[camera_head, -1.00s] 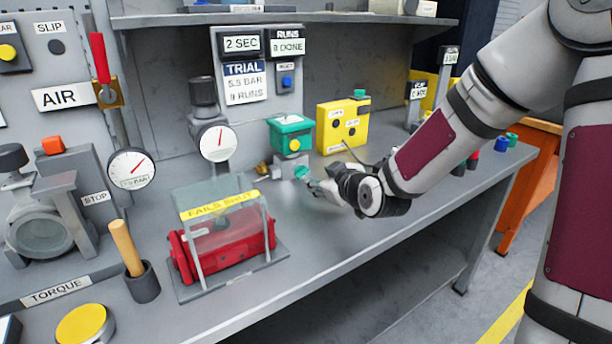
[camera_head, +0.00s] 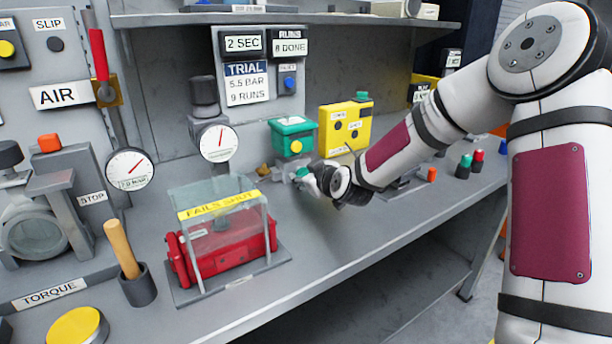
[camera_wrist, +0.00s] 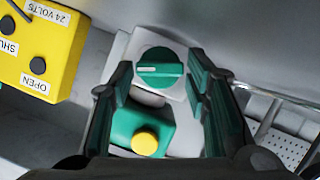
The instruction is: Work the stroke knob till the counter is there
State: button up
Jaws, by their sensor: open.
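The stroke knob is a round green knob (camera_wrist: 160,68) with a white line lying almost level, on a pale block in the wrist view. My gripper (camera_wrist: 158,84) is open, with one finger on each side of the knob; I cannot tell whether either touches it. In the head view my gripper (camera_head: 312,180) is at the block on the bench, and the green knob (camera_head: 302,172) shows only partly. The runs counter (camera_head: 290,43) on the grey panel reads DONE after a digit that looks like 8. The trial card (camera_head: 246,82) below reads 5.5 BAR, 9 RUNS.
A green box with a yellow button (camera_head: 293,137) stands just behind the knob. A yellow control box (camera_head: 344,127) is to its right. A red actuator under a clear "FAILS SHUT" cover (camera_head: 225,245) is at the front left. A timer (camera_head: 242,44) reads 2 SEC.

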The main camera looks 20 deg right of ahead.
jog(key=c, duration=0.9)
jog(key=shift+d+r+m+y+p, duration=0.2)
jog(key=shift+m+y+p, duration=0.5)
jog(key=shift+m+p, duration=0.35)
jog(key=shift+f+m+g+y+p, duration=0.15)
jog(key=shift+m+g+y+p, duration=0.2)
jog(key=shift+m+p, duration=0.25)
jog(key=o, duration=0.9)
